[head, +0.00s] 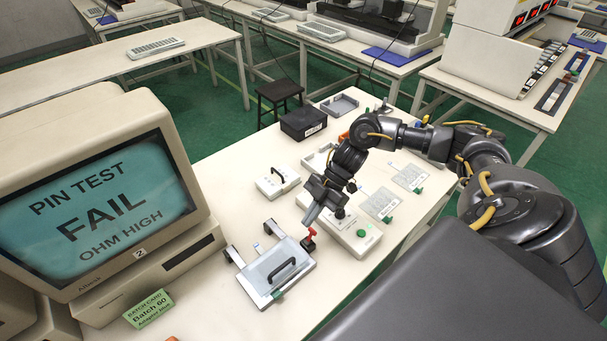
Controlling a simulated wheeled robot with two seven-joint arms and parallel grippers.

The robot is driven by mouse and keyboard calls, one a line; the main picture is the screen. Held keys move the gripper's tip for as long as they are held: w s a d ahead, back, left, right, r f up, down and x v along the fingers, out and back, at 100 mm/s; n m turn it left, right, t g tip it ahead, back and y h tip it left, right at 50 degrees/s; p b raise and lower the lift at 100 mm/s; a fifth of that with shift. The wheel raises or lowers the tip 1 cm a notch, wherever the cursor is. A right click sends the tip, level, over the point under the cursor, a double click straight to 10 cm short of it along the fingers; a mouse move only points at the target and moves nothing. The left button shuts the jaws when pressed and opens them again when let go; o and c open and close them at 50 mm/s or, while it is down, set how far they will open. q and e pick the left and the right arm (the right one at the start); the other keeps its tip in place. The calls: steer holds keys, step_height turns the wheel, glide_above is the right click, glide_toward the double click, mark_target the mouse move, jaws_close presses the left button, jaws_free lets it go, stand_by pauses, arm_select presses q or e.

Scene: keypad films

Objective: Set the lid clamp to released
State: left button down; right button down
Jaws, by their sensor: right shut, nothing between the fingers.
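The test fixture (264,288) lies on the bench, its pale, see-through lid (266,266) down flat with a black handle (283,269) on top. A small clamp with a red lever (311,232) on a dark base stands at the fixture's far right corner. The lever looks raised, but it is too small to tell its setting surely. My right gripper (309,222) is shut and empty, pointing down just above and beside the red lever. I cannot tell whether they touch. My left gripper is not in view.
A monitor (105,200) at left reads "PIN TEST FAIL OHM HIGH". A green batch card (148,309) stands by it. A white box with a green button (362,234) sits right of the fixture. A smaller handled box (277,182) and black box (303,122) stand behind.

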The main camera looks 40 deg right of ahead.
steer(key=v, duration=0.4)
steer(key=shift+b, duration=0.35)
